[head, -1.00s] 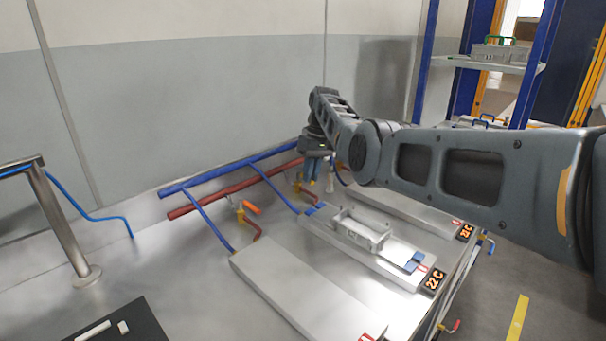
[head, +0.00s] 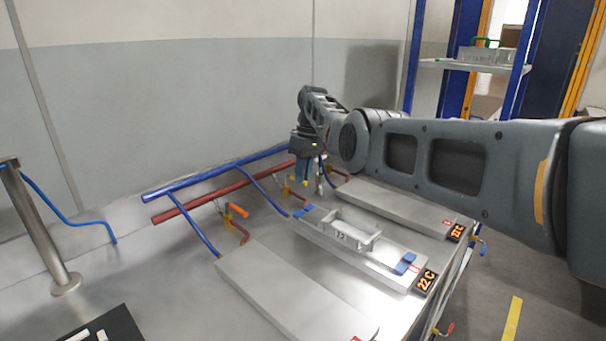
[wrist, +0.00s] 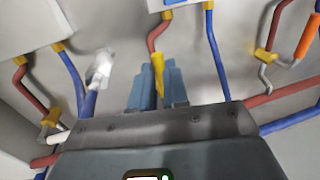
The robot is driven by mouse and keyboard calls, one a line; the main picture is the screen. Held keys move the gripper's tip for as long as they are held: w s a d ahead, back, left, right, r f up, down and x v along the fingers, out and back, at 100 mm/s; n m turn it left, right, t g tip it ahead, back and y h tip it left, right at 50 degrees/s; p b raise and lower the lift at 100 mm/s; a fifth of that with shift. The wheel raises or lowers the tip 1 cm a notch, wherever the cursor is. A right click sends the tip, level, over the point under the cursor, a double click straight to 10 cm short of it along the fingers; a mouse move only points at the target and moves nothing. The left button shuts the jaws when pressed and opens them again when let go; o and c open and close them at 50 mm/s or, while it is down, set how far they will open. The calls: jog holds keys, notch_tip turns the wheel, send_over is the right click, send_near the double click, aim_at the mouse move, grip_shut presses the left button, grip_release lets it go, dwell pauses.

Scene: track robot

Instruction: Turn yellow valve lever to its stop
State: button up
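The yellow valve lever (wrist: 158,72) stands at the end of a red pipe in the wrist view, with its long end pointing toward my gripper. My gripper (wrist: 157,88) has its two blue fingers on either side of the lever, and the lever fills most of the narrow gap. Whether both fingers touch it cannot be told. In the head view my gripper (head: 303,178) points down at the pipes behind the plates, with a bit of yellow (head: 305,184) at its fingertips. The valve body is mostly hidden there.
An orange-handled valve (head: 238,211) stands to the left, and a white-handled one (wrist: 98,70) shows near my fingers. Blue (head: 190,184) and red (head: 185,207) pipes run along the wall. A grey bracket (head: 352,236) rests on the middle plate.

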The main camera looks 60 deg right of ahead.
jog(key=o, duration=0.4)
jog(key=shift+o, duration=0.2)
notch_tip(320, 180, up, 8)
jog(key=d, duration=0.1)
jog(key=shift+s+d+f+b, duration=0.15)
jog(key=shift+d+b, duration=0.1)
jog(key=shift+b, duration=0.15)
jog(key=shift+d, duration=0.1)
